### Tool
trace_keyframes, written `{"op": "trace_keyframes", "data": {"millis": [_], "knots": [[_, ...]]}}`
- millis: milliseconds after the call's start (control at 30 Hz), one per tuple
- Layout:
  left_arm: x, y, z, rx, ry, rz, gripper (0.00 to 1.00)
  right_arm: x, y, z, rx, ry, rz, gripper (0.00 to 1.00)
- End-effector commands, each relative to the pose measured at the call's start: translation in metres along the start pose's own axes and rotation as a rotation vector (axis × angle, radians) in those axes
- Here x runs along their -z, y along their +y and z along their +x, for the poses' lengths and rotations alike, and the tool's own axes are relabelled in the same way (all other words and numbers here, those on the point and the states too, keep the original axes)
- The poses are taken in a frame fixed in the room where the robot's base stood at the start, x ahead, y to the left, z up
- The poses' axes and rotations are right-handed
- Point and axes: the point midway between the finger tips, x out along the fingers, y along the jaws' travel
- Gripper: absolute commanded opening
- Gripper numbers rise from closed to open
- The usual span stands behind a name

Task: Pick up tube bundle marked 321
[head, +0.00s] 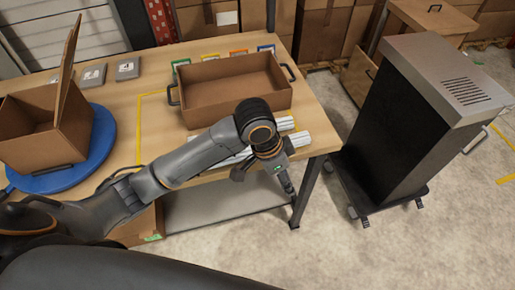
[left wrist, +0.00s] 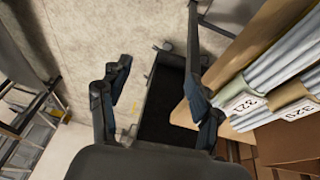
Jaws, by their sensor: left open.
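Bundles of white tubes (head: 300,139) lie at the front right edge of the wooden table, partly hidden behind my left arm. In the left wrist view, two tube bundles show at the right, each with a paper label. The nearer label (left wrist: 243,106) starts with 32; its last digit is unclear. The other label (left wrist: 298,112) seems to read 320. My left gripper (head: 285,183) hangs just off the table's front edge, beside the bundles. In the left wrist view its fingers (left wrist: 158,88) are spread with nothing between them, the right finger close to the nearer bundle. My right gripper is out of view.
A cardboard tray (head: 232,104) with black handles stands on the table (head: 152,115) behind the bundles. An open box (head: 40,152) sits on a blue turntable (head: 100,150) at left.

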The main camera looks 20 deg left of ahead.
Motion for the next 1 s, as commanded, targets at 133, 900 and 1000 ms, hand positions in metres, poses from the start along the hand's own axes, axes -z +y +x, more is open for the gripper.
{"op": "trace_keyframes", "data": {"millis": [133,900,1000], "knots": [[0.008,-0.036,-0.026,0.025,-0.102,0.057,0.64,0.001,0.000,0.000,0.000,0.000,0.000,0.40],[-0.008,-0.124,-0.087,0.068,-0.320,-0.004,0.64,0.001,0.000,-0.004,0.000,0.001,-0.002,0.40],[-0.014,-0.125,-0.069,0.070,-0.318,-0.003,0.64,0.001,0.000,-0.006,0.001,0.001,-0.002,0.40]]}}
